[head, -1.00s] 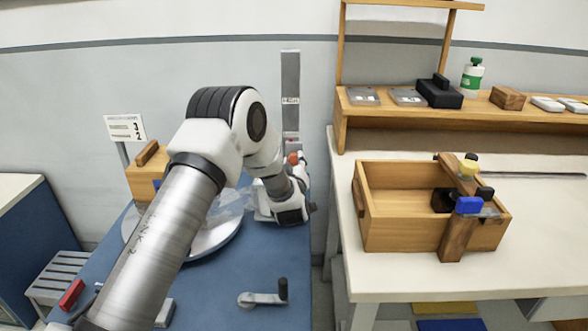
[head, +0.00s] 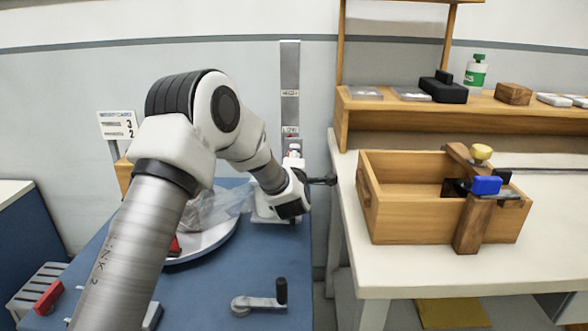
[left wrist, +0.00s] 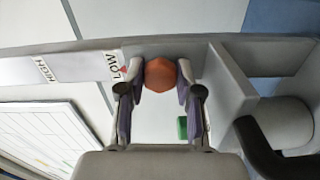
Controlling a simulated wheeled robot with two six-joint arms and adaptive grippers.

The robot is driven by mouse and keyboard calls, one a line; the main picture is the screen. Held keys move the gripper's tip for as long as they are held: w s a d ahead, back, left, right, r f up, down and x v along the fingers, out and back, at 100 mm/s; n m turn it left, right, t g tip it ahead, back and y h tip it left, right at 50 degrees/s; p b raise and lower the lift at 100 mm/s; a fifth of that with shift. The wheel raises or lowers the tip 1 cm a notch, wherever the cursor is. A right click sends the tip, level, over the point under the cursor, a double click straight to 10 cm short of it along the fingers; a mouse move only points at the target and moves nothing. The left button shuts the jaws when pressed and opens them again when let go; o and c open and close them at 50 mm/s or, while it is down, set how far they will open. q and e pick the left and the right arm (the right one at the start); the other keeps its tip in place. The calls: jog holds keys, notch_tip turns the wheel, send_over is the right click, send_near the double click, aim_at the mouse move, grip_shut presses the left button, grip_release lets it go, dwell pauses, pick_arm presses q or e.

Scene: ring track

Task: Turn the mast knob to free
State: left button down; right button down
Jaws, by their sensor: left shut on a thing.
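The orange, faceted mast knob (left wrist: 160,74) sits between my left gripper's fingers (left wrist: 160,88) in the left wrist view, and the gripper is shut on it. A small red pointer (left wrist: 124,69) lies beside the LOW label, left of the knob; the HIGH label is farther left. In the head view the grey mast (head: 290,70) stands upright against the wall. My left gripper (head: 295,160) is at its lower end, where the knob is mostly hidden. My right gripper is not in view.
A round white plate (head: 205,240) with a clear bag stands on the blue bench behind my arm. A crank (head: 260,303) lies at the bench front. A wooden box (head: 410,220) stands on the white table at right, past a gap.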

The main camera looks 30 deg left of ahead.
pick_arm(q)
jog(key=n+b, duration=0.1)
jog(key=b, duration=0.1)
jog(key=n+b, duration=0.1)
jog(key=n, duration=0.1)
jog(key=n+b, duration=0.2)
jog(key=shift+f+b, duration=0.25)
jog(key=shift+b, duration=0.05)
jog(key=shift+r+n+b, duration=0.15)
jog(key=shift+n+b, duration=0.75)
jog(key=shift+n, duration=0.2)
jog(key=c, duration=0.8)
grip_release()
jog(key=shift+r, duration=0.1)
jog(key=v, duration=1.2)
